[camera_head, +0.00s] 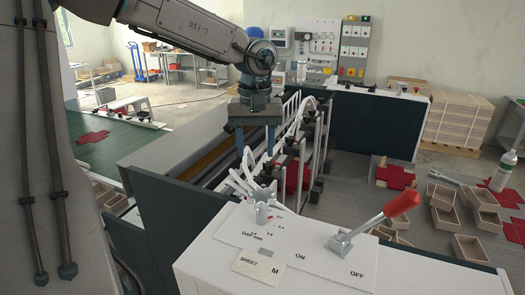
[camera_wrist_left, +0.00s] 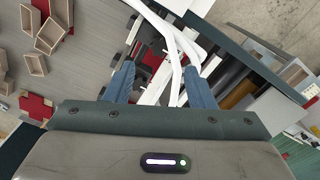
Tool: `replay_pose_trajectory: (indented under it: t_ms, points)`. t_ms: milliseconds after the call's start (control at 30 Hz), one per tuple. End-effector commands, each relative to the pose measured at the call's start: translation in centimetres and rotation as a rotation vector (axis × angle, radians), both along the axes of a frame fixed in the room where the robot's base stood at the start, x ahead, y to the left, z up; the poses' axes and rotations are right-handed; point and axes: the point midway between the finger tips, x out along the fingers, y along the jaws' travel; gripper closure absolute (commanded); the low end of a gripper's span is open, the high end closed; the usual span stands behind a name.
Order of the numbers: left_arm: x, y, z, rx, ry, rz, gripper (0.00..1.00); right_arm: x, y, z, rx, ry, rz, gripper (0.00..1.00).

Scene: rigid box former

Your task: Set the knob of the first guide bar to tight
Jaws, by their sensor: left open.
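My left gripper (camera_head: 256,152) hangs pointing down over the machine's side, its two blue fingers apart. In the left wrist view the open fingers (camera_wrist_left: 160,68) have white hoses (camera_wrist_left: 172,45) running across the gap; I cannot tell whether they touch. Guide rails with small black fittings (camera_head: 291,148) stand just right of the gripper in the head view, partly behind white hoses. I cannot tell which fitting is the first guide bar's knob, nor its setting. My right gripper is not in view.
A white cabinet (camera_head: 215,262) in front carries a pale multi-armed handle (camera_head: 262,198) over a scale, a SHEET M card (camera_head: 259,266) and a red-handled lever (camera_head: 403,201) between ON and OFF. Open boxes (camera_head: 483,197) and red blanks (camera_head: 395,177) lie at right. A dark green panel (camera_head: 180,215) stands at left.

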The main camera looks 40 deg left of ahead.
Motion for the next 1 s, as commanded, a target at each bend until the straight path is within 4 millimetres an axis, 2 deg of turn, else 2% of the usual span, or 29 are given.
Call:
replay_pose_trajectory:
  t_ms: [33,100,233,1000]
  points:
    - [-0.3,0.0,1.3,-0.002,-0.002,0.003,0.5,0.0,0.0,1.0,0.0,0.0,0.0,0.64]
    - [-0.7,0.1,2.2,-0.001,-0.001,0.008,0.5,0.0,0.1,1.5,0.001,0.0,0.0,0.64]
    - [-1.1,0.2,3.1,-0.001,-0.001,0.013,0.5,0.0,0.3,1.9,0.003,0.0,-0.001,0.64]
    - [-1.2,0.2,3.2,-0.001,0.001,0.015,0.5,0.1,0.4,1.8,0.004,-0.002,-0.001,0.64]
